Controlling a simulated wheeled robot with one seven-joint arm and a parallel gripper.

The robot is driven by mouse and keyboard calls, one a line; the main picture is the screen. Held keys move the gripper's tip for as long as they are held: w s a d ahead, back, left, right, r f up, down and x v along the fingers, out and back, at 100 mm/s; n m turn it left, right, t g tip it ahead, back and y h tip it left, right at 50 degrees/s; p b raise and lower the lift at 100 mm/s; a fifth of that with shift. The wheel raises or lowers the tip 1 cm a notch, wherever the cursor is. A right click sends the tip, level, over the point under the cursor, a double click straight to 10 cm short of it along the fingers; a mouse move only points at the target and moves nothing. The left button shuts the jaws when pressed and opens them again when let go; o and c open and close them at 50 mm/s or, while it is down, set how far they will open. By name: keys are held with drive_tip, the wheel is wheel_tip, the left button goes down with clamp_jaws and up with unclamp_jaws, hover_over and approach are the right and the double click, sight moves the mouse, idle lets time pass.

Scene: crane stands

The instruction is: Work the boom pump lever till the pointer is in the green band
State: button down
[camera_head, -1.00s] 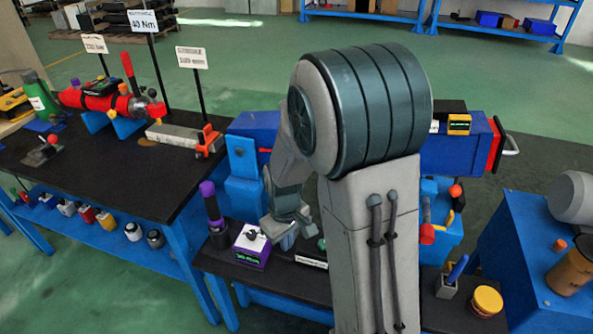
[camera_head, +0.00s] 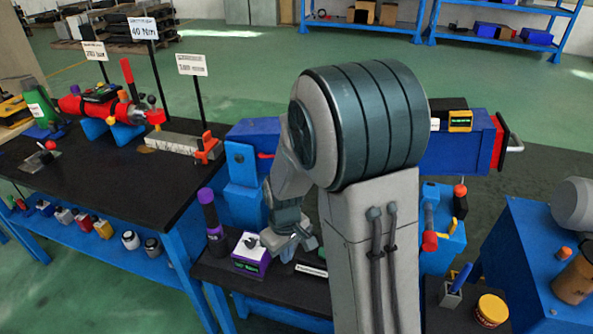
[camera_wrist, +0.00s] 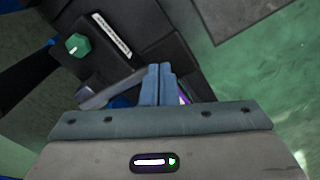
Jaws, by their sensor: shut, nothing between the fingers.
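My gripper (camera_head: 305,246) is low in front of the blue stand in the head view, partly hidden by my own arm. In the wrist view its fingers (camera_wrist: 157,84) are together and empty, over the dark bench. A grey bar (camera_wrist: 108,93) lies close left of the fingertips; I cannot tell whether it is the boom pump lever or whether they touch. A green knob (camera_wrist: 77,45) beside a white label shows at upper left. The blue boom (camera_head: 455,150) runs behind my arm. I cannot make out the pointer or the green band.
A purple box (camera_head: 249,255) and a purple-handled tool (camera_head: 211,222) stand left of my gripper. The left bench (camera_head: 110,180) holds a red cylinder (camera_head: 95,103) and signs. A yellow-lidded tub (camera_head: 490,308) is at lower right. Green floor lies open behind.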

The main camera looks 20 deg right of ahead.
wheel_tip(320, 180, up, 7)
drive_tip(key=p, duration=0.5)
drive_tip(key=shift+r, duration=0.2)
idle(0.4)
idle(0.8)
drive_tip(key=s+d+r+m+t, duration=0.2)
drive_tip(key=s+r+m, duration=0.3)
drive_tip(key=s+r, duration=0.8)
drive_tip(key=shift+s+d+r+t, duration=0.15)
drive_tip(key=shift+d+r+t, duration=0.25)
drive_tip(key=shift+r, duration=0.3)
drive_tip(key=shift+a, duration=0.1)
